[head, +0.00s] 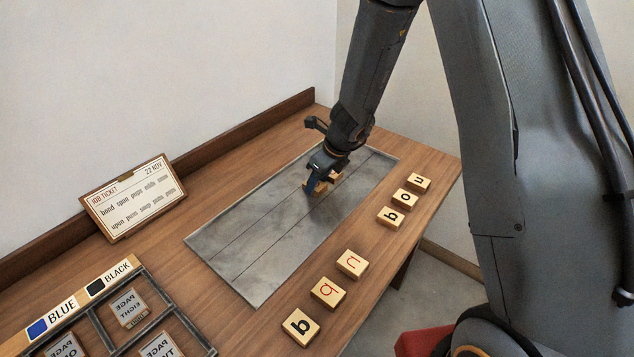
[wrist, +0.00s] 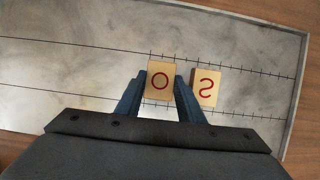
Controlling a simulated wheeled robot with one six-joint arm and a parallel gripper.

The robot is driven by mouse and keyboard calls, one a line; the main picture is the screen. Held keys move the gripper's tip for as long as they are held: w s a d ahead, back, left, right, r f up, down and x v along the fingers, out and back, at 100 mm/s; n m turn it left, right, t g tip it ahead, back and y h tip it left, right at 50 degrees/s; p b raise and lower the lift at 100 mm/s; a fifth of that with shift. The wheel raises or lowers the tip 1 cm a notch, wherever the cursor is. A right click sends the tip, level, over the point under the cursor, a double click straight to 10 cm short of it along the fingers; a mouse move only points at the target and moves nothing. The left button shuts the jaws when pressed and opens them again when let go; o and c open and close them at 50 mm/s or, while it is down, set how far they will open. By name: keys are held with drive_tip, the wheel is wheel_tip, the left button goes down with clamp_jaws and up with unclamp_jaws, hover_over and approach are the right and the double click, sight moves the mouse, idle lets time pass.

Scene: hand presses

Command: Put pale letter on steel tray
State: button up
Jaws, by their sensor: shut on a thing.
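My gripper (head: 318,186) is over the right part of the steel tray (head: 240,250), a flat grey plate with thin ruled lines. In the head view my gripper partly hides both blocks.
Pale letter blocks stand along the table's front edge: red ones (head: 329,291) and black ones (head: 390,215). A job ticket (head: 135,195) leans at the back left. A divided rack with BLUE and BLACK labels (head: 80,300) is at the lower left. The tray's left part is clear.

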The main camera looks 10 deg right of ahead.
drive_tip(key=shift+f, duration=0.2)
drive_tip(key=o, duration=1)
drive_tip(key=shift+r, duration=0.1)
drive_tip(key=shift+r, duration=0.15)
drive_tip(key=shift+d+r, duration=0.1)
drive_tip(key=shift+r, duration=0.3)
drive_tip(key=p+v, duration=0.1)
drive_tip(key=v, duration=0.9)
drive_tip(key=s+d+r+n+h, duration=0.1)
drive_tip(key=s+d+n, duration=0.2)
drive_tip(key=s+n, duration=0.4)
drive_tip(key=s+d+r+n+g+h, duration=0.1)
drive_tip(key=s+d+r+n, duration=0.1)
drive_tip(key=s+n, duration=0.5)
drive_tip(key=s+d+r+n+h, duration=0.1)
drive_tip(key=s+d+n, duration=0.3)
drive_tip(key=n, duration=0.9)
drive_tip(key=shift+s+d+r+g, duration=0.1)
drive_tip(key=shift+s+r+g, duration=0.15)
drive_tip(key=shift+s, duration=0.55)
drive_tip(key=shift+s+d+r+g, duration=0.15)
drive_tip(key=shift+s+r, duration=0.25)
drive_tip(key=shift+s, duration=0.4)
